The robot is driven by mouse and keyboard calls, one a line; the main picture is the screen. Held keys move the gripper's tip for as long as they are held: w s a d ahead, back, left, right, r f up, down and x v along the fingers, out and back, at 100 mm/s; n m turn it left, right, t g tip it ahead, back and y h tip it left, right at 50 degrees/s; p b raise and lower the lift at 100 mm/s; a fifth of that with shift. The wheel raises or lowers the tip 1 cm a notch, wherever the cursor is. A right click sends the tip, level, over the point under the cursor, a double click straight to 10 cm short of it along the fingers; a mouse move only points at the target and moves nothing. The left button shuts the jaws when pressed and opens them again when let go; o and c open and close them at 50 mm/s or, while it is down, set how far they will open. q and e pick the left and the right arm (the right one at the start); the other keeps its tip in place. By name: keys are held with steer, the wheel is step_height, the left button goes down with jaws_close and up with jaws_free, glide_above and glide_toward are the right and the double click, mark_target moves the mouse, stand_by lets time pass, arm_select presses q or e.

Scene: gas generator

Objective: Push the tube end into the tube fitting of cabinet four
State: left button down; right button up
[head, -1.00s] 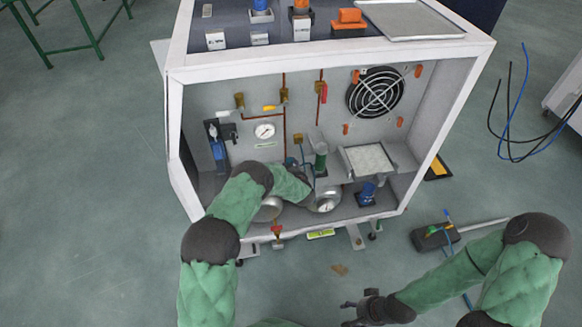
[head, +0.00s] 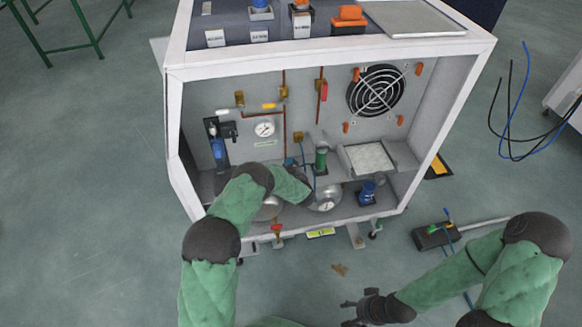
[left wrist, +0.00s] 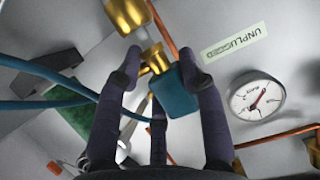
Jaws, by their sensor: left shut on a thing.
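The open cabinet (head: 250,95) shows in the head view, with a brass fitting (head: 298,137) and thin blue tubing at its back wall. My left arm reaches inside; the left gripper (head: 303,180) is low there, partly hidden by its wrist. In the left wrist view the left gripper (left wrist: 162,62) is shut around a small brass piece (left wrist: 155,58) with a teal block (left wrist: 178,95), which I take as the tube end. A larger brass fitting (left wrist: 127,15) is just beyond; I cannot tell if they touch. My right gripper (head: 362,303) is outside, its jaw opening unclear.
A gauge (left wrist: 257,97) and an "UNPLUGGED" label (left wrist: 234,42) are on the wall beside the gripper. Blue tubes (left wrist: 40,105) cross at the left. Copper pipes, a green cylinder (head: 321,160) and round metal vessels crowd the cabinet. A black tool (head: 435,236) lies on the floor.

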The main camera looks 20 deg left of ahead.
arm_select(q)
steer(key=shift+f, duration=0.5)
steer(key=c, duration=0.8)
jaws_free()
steer(key=shift+c, duration=0.2)
steer(key=shift+o, duration=0.7)
steer(key=shift+f, duration=0.15)
steer(key=v, duration=1.2)
